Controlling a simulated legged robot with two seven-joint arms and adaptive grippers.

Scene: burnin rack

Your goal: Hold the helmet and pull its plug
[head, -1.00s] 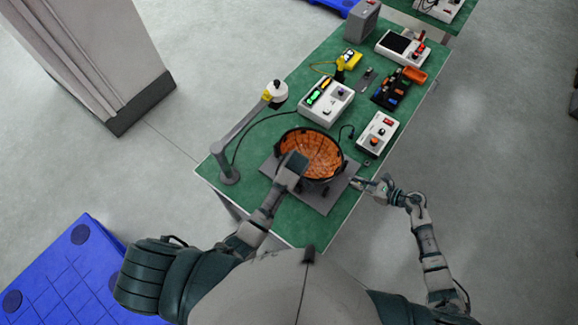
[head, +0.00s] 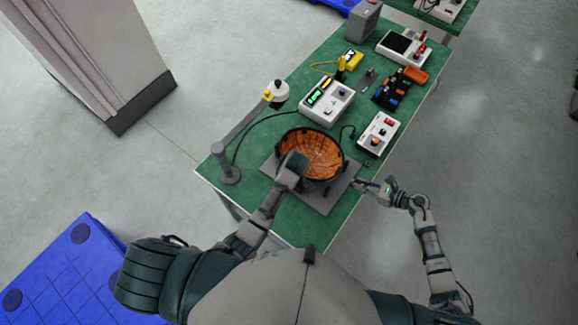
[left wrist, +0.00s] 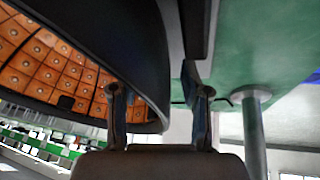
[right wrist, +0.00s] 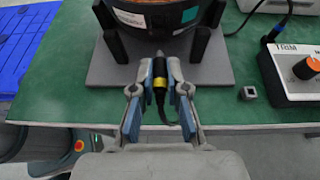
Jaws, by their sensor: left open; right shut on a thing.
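The helmet (head: 312,153), a black shell with an orange padded inside, sits open side up in a black cradle on a grey base plate (head: 322,200). Its inside also shows in the left wrist view (left wrist: 50,65). My left gripper (left wrist: 160,100) is open at the helmet's near-left rim, one finger on each side of the shell edge; contact cannot be told. My right gripper (head: 360,184) is shut on the plug (right wrist: 159,82), black with a yellow band, in front of the helmet. A dark cable trails from the plug toward me. Whether its tip is seated is unclear.
A white control box (head: 378,134) with knobs stands right of the helmet, and another white unit (head: 327,101) stands behind it. A jointed lamp arm (head: 240,130) rises at the left table edge. A small grey block (right wrist: 248,93) lies right of the base plate.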

